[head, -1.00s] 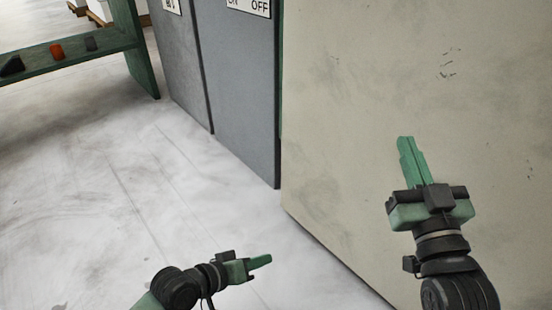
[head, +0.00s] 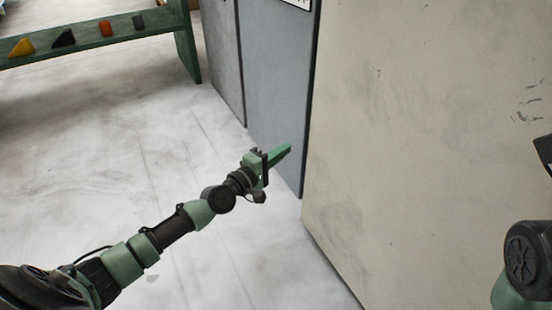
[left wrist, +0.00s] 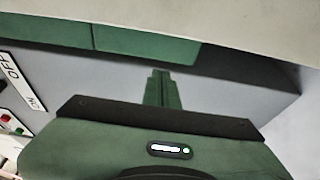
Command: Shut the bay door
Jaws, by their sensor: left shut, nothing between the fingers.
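A large pale beige panel (head: 420,130) fills the right of the head view. It looks like the door, but I cannot tell whether it is a door leaf or a fixed side. In the left wrist view the pale surface (left wrist: 200,15) crosses the top, above a green strip (left wrist: 145,42). My left gripper (head: 284,152) is shut and empty, in front of the grey panel (head: 277,90) and left of the beige panel's near edge. In the left wrist view its fingers (left wrist: 161,88) point toward the grey face; contact cannot be told. My right arm is at the right edge, its fingers out of view.
A second grey panel (head: 224,50) stands left of the first. A green bench (head: 187,55) at the upper left carries a yellow piece (head: 22,47), a black piece (head: 64,38), an orange piece (head: 105,28) and a grey one (head: 138,22). The pale floor (head: 130,150) between is clear.

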